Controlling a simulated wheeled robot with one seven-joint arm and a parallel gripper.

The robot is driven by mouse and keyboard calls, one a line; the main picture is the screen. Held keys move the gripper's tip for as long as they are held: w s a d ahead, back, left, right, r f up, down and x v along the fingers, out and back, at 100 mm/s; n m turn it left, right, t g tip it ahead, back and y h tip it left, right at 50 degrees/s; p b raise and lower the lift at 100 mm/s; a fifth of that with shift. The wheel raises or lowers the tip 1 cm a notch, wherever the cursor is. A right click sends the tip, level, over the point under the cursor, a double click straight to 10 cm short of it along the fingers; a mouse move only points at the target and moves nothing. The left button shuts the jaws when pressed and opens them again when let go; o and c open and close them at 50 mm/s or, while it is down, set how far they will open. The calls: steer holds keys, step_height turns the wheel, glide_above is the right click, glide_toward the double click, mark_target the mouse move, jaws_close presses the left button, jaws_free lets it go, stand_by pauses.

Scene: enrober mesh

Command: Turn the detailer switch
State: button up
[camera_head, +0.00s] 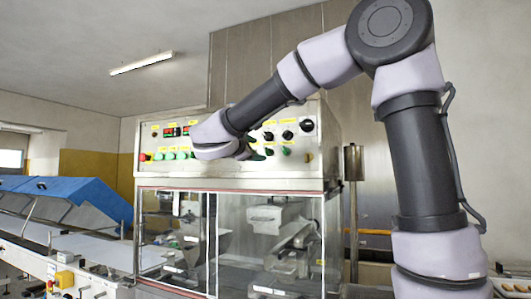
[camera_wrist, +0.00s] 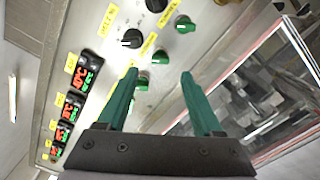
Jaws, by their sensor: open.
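The control panel (camera_head: 315,145) of the machine carries rows of black and green knobs with yellow labels. I cannot tell which knob is the detailer switch, as most labels are too small or turned to read. In the wrist view, my gripper (camera_wrist: 159,76) is open and empty, its two green fingers pointing at the panel. A green knob (camera_wrist: 141,85) shows between the fingers, close to the left one. Another green knob (camera_wrist: 160,57) lies just beyond the fingertips. A black knob (camera_wrist: 132,38) is further up. In the head view, my wrist covers the panel's middle and mostly hides the gripper.
Red digital displays (camera_wrist: 85,72) line the panel's left in the wrist view. A red button (camera_head: 143,157) sits at the panel's left end. Below the panel is a clear-windowed enclosure (camera_head: 175,240). A metal post (camera_head: 353,200) stands to its right, and a conveyor with blue covers (camera_head: 75,190) to its left.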

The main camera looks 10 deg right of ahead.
mark_target(266, 152)
steer(key=x, duration=0.6)
steer(key=shift+w+d, duration=0.2)
steer(key=shift+d, duration=0.05)
jaws_close()
steer(key=shift+m, duration=0.3)
steer(key=m, duration=0.5)
steer(key=shift+f, duration=0.1)
steer(key=m, duration=0.6)
steer(key=shift+m, duration=0.3)
